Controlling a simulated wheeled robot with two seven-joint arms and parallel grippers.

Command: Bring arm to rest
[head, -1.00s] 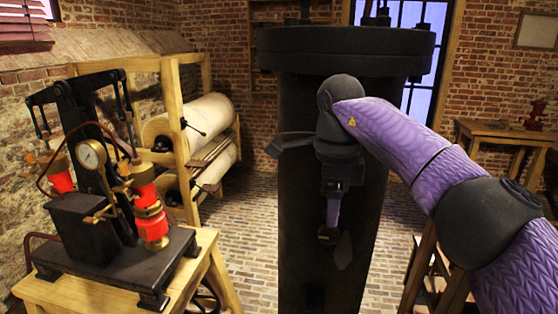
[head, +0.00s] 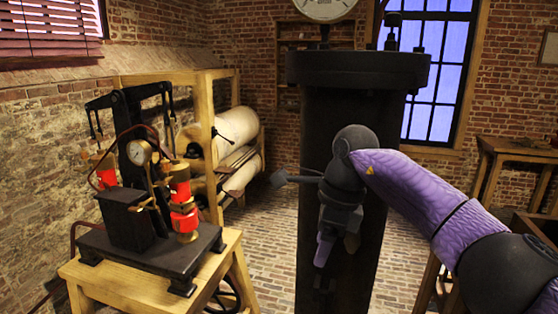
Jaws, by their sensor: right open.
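My right arm (head: 415,190) comes in from the right side of the head view, with purple sleeves and dark joints. My right gripper (head: 323,250) hangs at its end, pointing down in front of the dark column (head: 322,130). It is open, and I see nothing between its fingers. I cannot tell how far it is from the column. My left gripper is not in the head view.
A pump-like machine (head: 150,232) with red cylinders and a gauge stands on a wooden table (head: 130,285) at the left. Behind it, a wooden rack (head: 212,125) holds pale rolls (head: 238,125). A wooden table (head: 520,148) stands at the far right. Brick floor (head: 258,255) lies between.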

